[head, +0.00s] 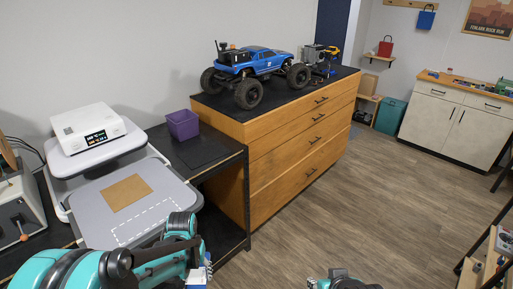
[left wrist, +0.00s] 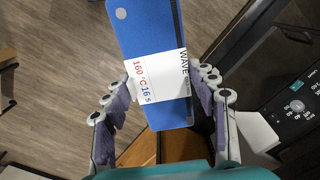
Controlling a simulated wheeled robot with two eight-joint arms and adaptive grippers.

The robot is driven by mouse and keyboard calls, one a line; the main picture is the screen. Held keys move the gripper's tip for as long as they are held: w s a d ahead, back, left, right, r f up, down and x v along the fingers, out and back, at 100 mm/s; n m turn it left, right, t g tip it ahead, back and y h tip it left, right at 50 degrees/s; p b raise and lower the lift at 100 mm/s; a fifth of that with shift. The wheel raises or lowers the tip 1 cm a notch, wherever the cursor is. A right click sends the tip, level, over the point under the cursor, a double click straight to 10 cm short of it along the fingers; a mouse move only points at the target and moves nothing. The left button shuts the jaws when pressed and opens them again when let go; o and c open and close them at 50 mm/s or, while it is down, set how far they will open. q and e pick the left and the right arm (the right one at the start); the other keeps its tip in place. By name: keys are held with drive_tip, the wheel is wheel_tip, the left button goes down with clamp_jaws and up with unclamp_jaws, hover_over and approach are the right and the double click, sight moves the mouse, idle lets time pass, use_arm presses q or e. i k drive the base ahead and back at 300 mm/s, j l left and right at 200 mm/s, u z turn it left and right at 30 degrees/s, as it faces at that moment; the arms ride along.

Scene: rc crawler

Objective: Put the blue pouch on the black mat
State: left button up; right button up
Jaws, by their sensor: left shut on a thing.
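A blue pouch (left wrist: 150,30) with a white label reading "WAVE 160 °C 16 s" lies between the purple-padded fingers of my left gripper (left wrist: 165,108) in the left wrist view. The gripper is shut on it. In the head view my left gripper (head: 198,265) is at the bottom, in front of the heat press, and only a small blue and white bit of the pouch (head: 197,279) shows. A black mat (head: 202,150) lies on the dark bench, beside a purple bin. My right arm (head: 340,280) barely enters at the bottom edge; its fingers cannot be made out.
A heat press (head: 95,205) with a grey platen and brown sheet stands left of the bench. The purple bin (head: 183,124) sits behind the mat. A wooden drawer cabinet (head: 300,140) with a blue RC truck (head: 258,62) stands right of the bench. Floor is open at right.

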sight(207, 155)
drive_tip(key=i+l+z, duration=0.2)
drive_tip(key=i+z, duration=0.7)
drive_tip(key=i+l+u, duration=0.2)
drive_tip(key=i+u, duration=0.2)
drive_tip(key=i, duration=0.2)
